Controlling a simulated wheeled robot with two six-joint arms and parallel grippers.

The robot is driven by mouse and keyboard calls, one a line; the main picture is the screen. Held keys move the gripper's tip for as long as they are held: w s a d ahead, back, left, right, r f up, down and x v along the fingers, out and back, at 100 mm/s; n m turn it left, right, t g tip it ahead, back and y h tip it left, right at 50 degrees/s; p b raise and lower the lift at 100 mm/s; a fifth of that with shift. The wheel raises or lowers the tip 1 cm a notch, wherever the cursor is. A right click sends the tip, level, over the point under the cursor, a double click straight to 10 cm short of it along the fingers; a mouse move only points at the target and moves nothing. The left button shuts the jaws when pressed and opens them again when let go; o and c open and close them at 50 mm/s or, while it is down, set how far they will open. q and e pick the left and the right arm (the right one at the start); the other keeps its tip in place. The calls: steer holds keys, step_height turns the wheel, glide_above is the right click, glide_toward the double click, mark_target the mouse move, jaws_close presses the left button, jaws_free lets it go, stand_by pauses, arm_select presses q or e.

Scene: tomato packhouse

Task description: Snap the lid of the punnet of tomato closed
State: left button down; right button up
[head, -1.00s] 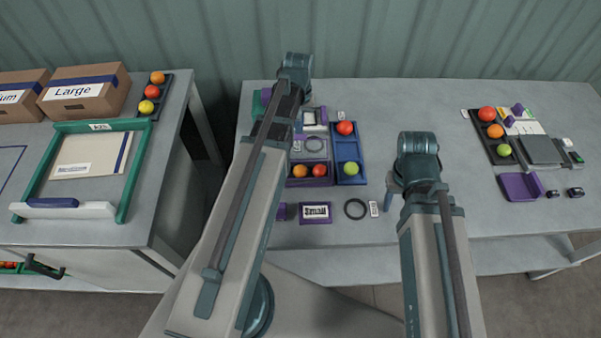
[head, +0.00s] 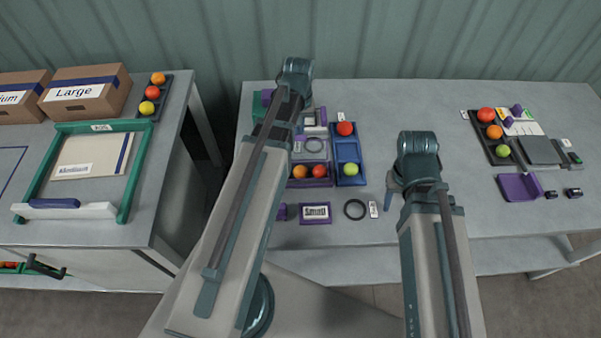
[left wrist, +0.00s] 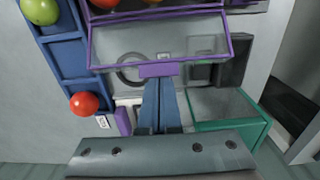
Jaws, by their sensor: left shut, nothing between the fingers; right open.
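The purple punnet (head: 309,183) sits on the table with orange and red tomatoes in a row. Its clear lid with a purple rim stands open on the far side; in the left wrist view the lid (left wrist: 199,47) shows a purple front tab (left wrist: 159,70). My left gripper (left wrist: 160,82) is shut and empty, its blue fingertips right at the tab; whether they touch it I cannot tell. In the head view my left arm hides these fingers. My right gripper (head: 391,196) is open, low over the table right of the punnet, mostly hidden by its own wrist.
A blue tray (head: 348,152) with a red and a green tomato stands close right of the punnet. A "Small" label (head: 316,212) and a black ring (head: 355,209) lie in front. A green bin (left wrist: 225,107) is beyond the lid.

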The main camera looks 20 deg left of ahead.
arm_select(q)
steer(key=shift+s+d+r+p, duration=0.25)
steer(key=shift+s+d, duration=0.1)
steer(key=shift+s, duration=0.4)
steer(key=shift+s+d+r+p, duration=0.25)
steer(key=shift+s+d, duration=0.1)
steer(key=shift+s, duration=0.4)
arm_select(e)
steer(key=shift+r, duration=0.5)
arm_select(q)
steer(key=shift+s+d, duration=0.1)
steer(key=shift+s, duration=0.05)
steer(key=shift+s+d+r+p, duration=0.2)
steer(key=shift+s+d, duration=0.1)
steer(key=shift+s, duration=0.25)
steer(key=shift+s+d+r+p, duration=0.15)
steer(key=shift+s+d, duration=0.1)
steer(key=shift+s, duration=0.3)
steer(key=shift+w, duration=0.1)
arm_select(e)
steer(key=shift+r, duration=0.35)
arm_select(q)
step_height(320, 180, up, 8)
steer(key=p, duration=0.8)
arm_select(e)
step_height(320, 180, up, 8)
